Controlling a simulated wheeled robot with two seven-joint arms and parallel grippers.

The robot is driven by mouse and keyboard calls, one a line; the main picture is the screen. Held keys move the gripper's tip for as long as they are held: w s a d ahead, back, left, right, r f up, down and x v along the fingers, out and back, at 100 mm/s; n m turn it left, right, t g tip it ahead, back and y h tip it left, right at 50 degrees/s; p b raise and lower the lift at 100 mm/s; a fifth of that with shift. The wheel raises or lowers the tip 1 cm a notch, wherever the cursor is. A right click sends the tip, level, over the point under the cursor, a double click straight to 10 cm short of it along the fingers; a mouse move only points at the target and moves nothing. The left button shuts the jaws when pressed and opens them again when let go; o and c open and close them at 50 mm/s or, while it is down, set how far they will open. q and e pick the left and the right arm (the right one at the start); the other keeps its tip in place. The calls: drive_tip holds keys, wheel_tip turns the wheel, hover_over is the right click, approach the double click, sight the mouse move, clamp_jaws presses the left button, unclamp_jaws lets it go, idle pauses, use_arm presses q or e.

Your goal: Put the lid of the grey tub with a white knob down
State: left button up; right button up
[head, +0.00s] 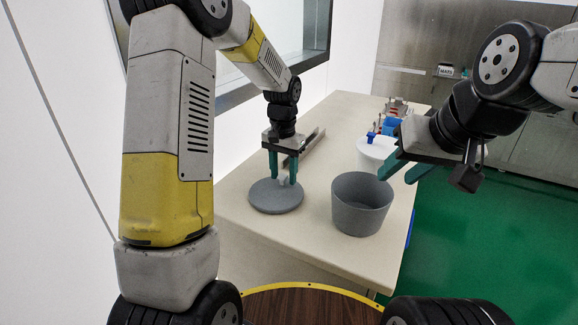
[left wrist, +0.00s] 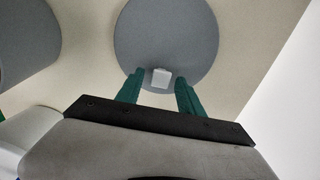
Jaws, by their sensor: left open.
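The grey round lid (head: 266,197) lies flat on the table, left of the open grey tub (head: 361,208). Its white knob (left wrist: 161,77) stands up near the middle of the lid's near part in the left wrist view. My left gripper (head: 283,181) points down over the lid. Its green fingers are open, one on each side of the knob, with gaps between them and it in the left wrist view. The lid (left wrist: 167,35) also shows there. My right gripper (head: 404,175) hangs at the right of the tub's rim, its green fingers apart and nothing between them.
The pale table (head: 300,239) has free room in front of the lid and tub. A white tub (head: 372,154) with blue parts stands behind the grey tub, and a rack (head: 398,107) is at the far end. A metal bar (head: 311,143) lies behind the lid.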

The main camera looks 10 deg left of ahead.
use_arm(q)
wheel_tip(320, 180, up, 11)
wheel_tip(320, 180, up, 5)
drive_tip(key=t, duration=0.1)
hover_over(276, 192)
drive_tip(key=s+a+r+n+t+h, duration=0.1)
drive_tip(key=s+n+t, duration=0.1)
drive_tip(key=s, duration=0.8)
drive_tip(key=s+a+r+n+t+h, duration=0.1)
drive_tip(key=s+a+t, duration=0.1)
drive_tip(key=s, duration=0.8)
drive_tip(key=shift+a+r+n+t, duration=0.25)
drive_tip(key=shift+n+t, duration=0.15)
drive_tip(key=shift+t, duration=0.2)
drive_tip(key=shift+d, duration=0.1)
